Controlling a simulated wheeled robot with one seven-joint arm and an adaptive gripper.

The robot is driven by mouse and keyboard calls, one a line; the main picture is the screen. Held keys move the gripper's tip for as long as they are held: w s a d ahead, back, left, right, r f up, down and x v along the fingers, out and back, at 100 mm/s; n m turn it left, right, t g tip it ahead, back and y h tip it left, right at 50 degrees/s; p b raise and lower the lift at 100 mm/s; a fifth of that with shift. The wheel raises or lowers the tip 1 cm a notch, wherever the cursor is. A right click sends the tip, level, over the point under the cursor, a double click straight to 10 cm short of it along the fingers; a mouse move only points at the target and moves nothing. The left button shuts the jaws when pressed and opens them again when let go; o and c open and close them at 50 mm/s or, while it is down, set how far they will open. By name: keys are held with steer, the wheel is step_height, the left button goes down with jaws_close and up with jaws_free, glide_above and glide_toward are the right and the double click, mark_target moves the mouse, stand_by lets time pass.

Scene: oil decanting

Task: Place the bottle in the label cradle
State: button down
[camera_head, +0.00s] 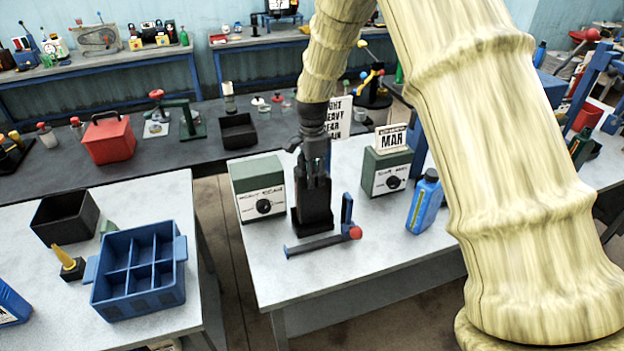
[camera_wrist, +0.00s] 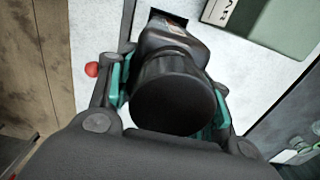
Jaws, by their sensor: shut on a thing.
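My gripper (camera_head: 314,172) points down over the middle table and is shut on a dark bottle. In the wrist view the bottle's round black cap (camera_wrist: 174,98) sits between the green-padded fingers, with its dark shoulder (camera_wrist: 172,42) beyond. In the head view the black bottle body (camera_head: 313,205) shows below the fingers, upright or nearly so. A dark block (camera_head: 311,226) lies directly under it at table level and may be the label cradle; I cannot tell whether the bottle rests in it. A grey bar with a blue post and red knob (camera_head: 355,232) is just in front.
Two green-and-white dial boxes flank the bottle, the left one (camera_head: 262,205) and the right one (camera_head: 388,181). A blue bottle (camera_head: 424,203) stands at right. A blue divided crate (camera_head: 181,270) and a black bin (camera_head: 64,217) are on the left table. The table's front is clear.

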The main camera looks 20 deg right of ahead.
steer(key=shift+w+f+p, duration=0.1)
steer(key=shift+f+p, duration=1.1)
steer(key=shift+f, duration=0.5)
steer(key=shift+f, duration=0.1)
steer(key=c, duration=0.6)
jaws_free()
steer(key=shift+f, duration=0.1)
steer(key=shift+c, duration=0.2)
steer(key=shift+r, duration=0.2)
step_height(320, 180, up, 12)
steer(key=b, duration=0.5)
